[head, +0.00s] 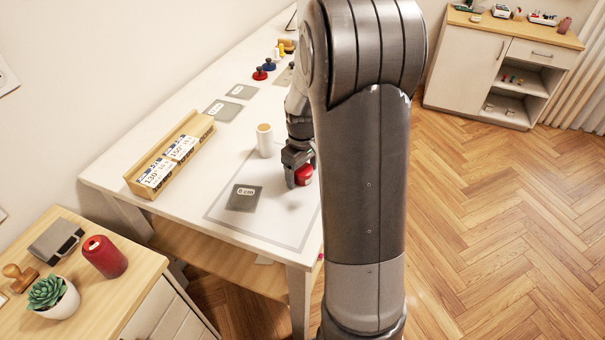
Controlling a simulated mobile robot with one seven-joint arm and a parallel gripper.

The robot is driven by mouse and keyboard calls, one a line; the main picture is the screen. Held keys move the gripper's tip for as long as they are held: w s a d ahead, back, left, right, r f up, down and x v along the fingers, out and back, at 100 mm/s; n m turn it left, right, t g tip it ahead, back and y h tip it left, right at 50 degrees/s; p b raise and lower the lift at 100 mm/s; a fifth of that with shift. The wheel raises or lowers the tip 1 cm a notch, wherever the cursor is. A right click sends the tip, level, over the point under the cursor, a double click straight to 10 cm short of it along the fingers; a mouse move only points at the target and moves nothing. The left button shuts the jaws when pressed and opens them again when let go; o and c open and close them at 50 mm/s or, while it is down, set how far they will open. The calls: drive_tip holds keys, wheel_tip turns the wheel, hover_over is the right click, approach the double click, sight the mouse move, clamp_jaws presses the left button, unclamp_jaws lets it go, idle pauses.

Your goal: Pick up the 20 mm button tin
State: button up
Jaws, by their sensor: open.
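A small red round item (305,175) with a pale mark stands on the white table; it may be the 20 mm button tin, but its label is too small to read. My gripper (296,175) is open and low over the table, right at this red item. One finger shows on its left side; my arm hides part of the view on the right. I cannot tell whether the fingers touch the item.
A white spool (264,142) stands just left of my gripper. A grey 0 cm plate (244,198) lies in front. A wooden tray (205,133) with number cards lies further left. Red (259,74) and blue (269,65) knobbed pieces stand farther back.

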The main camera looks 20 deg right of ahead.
drive_tip(key=shift+c, duration=0.3)
drive_tip(key=c, duration=1.1)
drive_tip(key=shift+o, duration=0.2)
